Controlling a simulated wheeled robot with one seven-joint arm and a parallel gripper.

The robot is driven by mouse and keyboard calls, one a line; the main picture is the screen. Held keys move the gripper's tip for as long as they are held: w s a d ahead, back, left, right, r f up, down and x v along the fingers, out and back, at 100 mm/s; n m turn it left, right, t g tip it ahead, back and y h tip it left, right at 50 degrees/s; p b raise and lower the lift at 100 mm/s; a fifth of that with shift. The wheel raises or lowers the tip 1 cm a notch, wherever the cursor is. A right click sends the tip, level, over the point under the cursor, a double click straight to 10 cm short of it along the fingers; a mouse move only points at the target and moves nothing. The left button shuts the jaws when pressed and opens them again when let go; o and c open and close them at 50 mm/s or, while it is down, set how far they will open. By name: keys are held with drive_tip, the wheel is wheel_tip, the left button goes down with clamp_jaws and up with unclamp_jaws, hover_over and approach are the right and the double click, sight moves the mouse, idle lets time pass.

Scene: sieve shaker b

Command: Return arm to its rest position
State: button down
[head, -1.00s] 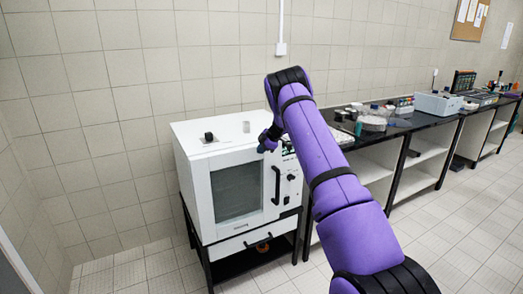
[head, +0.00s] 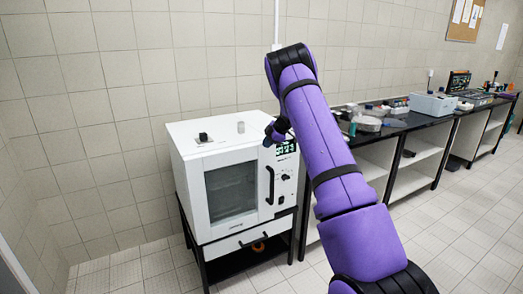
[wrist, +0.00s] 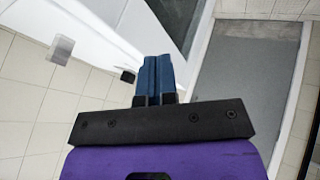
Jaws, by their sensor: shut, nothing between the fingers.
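My arm, purple with black joints, reaches up across the middle of the head view. My gripper (head: 272,134) hangs from its far end, in front of the upper right of a white oven-like machine (head: 238,243). In the wrist view my gripper (wrist: 154,58) shows two blue fingers side by side, shut, with nothing between them. Whether the fingertips touch the machine cannot be told from the head view.
The machine has a window door, a black handle (head: 269,186), and a black knob (head: 204,136) and a small grey cylinder (head: 240,127) on top. A dark bench (head: 405,127) with lab items stands right. Floor is clear at front left.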

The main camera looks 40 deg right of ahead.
drive_tip(key=s+a+r+m+t+h, duration=0.2)
drive_tip(key=s+a+r, duration=0.1)
drive_tip(key=r, duration=0.7)
drive_tip(key=s+a+r+m+t+h, duration=0.2)
drive_tip(key=a+r+m, duration=0.1)
drive_tip(key=r, duration=0.7)
drive_tip(key=s+a+r+m+t+h, duration=0.2)
drive_tip(key=s+r, duration=0.1)
drive_tip(key=r, duration=0.7)
drive_tip(key=s+a+r+m+g+h, duration=0.1)
drive_tip(key=s+a+r+m, duration=0.15)
drive_tip(key=s+a, duration=0.55)
drive_tip(key=s+a+r+m+g+h, duration=0.15)
drive_tip(key=s+a+m, duration=0.25)
drive_tip(key=s, duration=0.8)
drive_tip(key=s+a+f+g+y, duration=0.1)
drive_tip(key=s+a+f, duration=0.2)
drive_tip(key=s, duration=0.4)
drive_tip(key=s+a+f+g+y, duration=0.2)
drive_tip(key=s+a+f, duration=0.1)
drive_tip(key=s+a, duration=0.3)
drive_tip(key=s+a+f+g+y, duration=0.2)
drive_tip(key=s+a+f, duration=0.2)
drive_tip(key=s, duration=0.6)
drive_tip(key=shift+a, duration=0.55)
drive_tip(key=shift+m, duration=0.25)
